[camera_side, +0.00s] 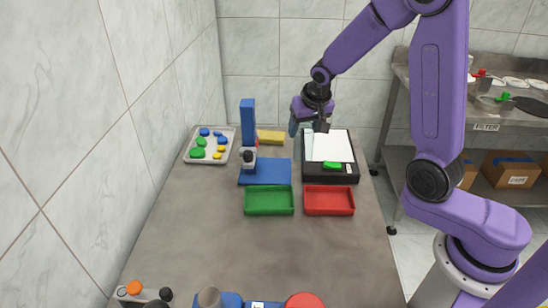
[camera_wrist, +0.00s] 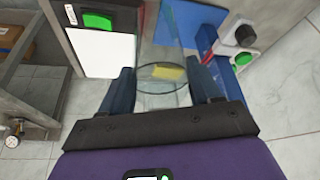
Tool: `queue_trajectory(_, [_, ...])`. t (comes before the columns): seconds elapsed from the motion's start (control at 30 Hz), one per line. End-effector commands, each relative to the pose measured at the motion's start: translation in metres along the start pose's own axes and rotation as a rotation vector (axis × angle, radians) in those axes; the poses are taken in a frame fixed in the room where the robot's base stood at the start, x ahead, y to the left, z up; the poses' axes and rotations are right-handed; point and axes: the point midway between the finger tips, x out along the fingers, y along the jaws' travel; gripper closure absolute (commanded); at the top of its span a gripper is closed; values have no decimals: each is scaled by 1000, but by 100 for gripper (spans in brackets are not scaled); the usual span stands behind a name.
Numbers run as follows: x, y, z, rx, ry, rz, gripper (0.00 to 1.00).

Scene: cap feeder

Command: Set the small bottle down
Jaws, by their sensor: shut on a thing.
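My gripper (camera_side: 308,125) is above the back of the grey table, close to the black device with a white plate (camera_side: 331,147). In the wrist view, my gripper (camera_wrist: 163,88) is shut on a clear, see-through small bottle (camera_wrist: 163,102), with one dark finger on each side. Its round rim shows between the fingers, and a yellow block shows through its wall. The side view is too small to tell whether the bottle's base touches anything.
A blue feeder with an upright column (camera_side: 248,110) stands left of my gripper, near the yellow block (camera_side: 271,137). A pale tray of coloured caps (camera_side: 187,157) is further left. The green tray (camera_side: 269,213) and red tray (camera_side: 329,213) are in front. The table's middle is clear.

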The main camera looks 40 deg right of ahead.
Motion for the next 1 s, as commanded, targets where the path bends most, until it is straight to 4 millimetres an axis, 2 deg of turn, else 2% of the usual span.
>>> queue_trajectory(0.43, [62, -28, -55, -1, 0, -1, 78])
queue_trajectory(0.7, [107, -39, -67, -3, -1, -1, 78])
queue_trajectory(1.0, [128, -44, -74, -2, 1, -2, 78])
